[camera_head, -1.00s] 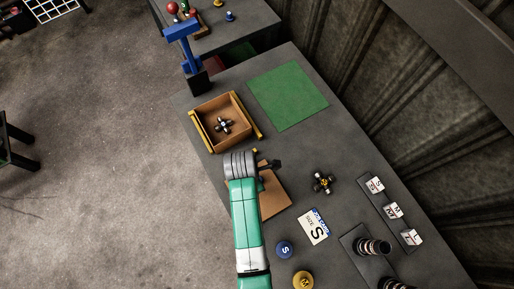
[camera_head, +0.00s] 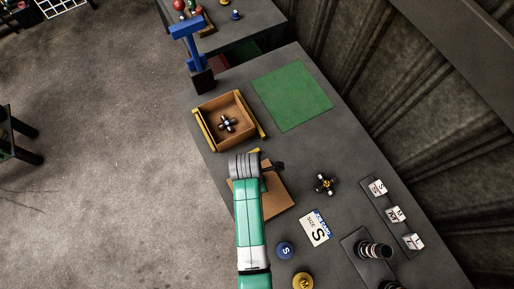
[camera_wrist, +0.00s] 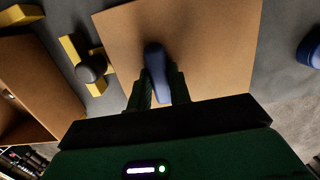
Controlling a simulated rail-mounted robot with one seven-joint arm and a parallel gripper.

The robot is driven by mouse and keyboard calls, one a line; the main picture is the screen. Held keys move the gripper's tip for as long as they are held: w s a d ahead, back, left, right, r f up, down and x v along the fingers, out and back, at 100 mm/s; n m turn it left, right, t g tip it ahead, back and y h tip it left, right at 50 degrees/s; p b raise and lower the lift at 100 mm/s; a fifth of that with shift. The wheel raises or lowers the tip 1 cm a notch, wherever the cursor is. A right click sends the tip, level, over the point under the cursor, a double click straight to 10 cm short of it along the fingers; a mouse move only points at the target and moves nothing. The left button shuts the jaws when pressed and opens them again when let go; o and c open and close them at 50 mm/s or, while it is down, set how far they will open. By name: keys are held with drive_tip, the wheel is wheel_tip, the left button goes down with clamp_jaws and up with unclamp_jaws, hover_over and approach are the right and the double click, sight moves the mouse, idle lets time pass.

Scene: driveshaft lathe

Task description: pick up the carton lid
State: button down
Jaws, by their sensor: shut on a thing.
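The carton lid (camera_head: 277,200) is a flat brown panel at the near side of the open carton (camera_head: 211,111). It fills the upper middle of the wrist view (camera_wrist: 225,50), with a dark blue upright grip (camera_wrist: 155,58) on it. My gripper (camera_wrist: 161,80) is shut on this grip, one finger on each side. In the head view my arm and wrist hide part of the lid. I cannot tell whether the lid touches the table. The carton holds a dark cross-shaped part (camera_head: 227,124).
Yellow brackets (camera_wrist: 74,50) stand beside the carton. A green mat (camera_head: 292,95) lies behind it. A blue stand (camera_head: 190,50) rises at the far left.

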wheel_tip(320, 180, up, 9)
drive_tip(key=shift+r+p, duration=0.15)
drive_tip(key=shift+p, duration=0.3)
